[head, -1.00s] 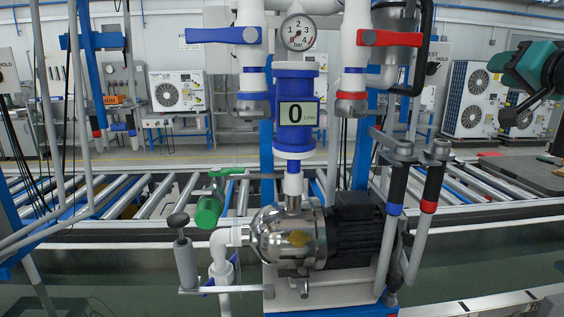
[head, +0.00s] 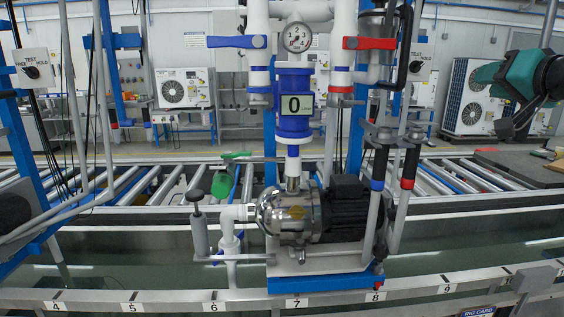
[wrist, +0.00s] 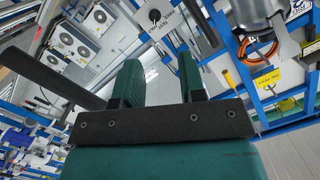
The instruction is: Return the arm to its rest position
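My arm (head: 520,76) shows at the right of the head view as a teal and dark link, held in the air right of the pump station and touching nothing I can see. My gripper (wrist: 160,68) shows in the wrist view with its two teal fingers apart and nothing between them. The wrist view is steeply tilted. Behind the fingers are a grey-white switch box (wrist: 157,16) and blue frames, at some distance.
A pump (head: 290,214) with a display reading 0 (head: 297,106), a gauge (head: 297,38) and blue (head: 236,42) and red (head: 369,43) valve handles stands ahead. A numbered rail (head: 180,301) runs in front, a roller conveyor (head: 450,180) behind. A dark mat (head: 525,168) lies at right.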

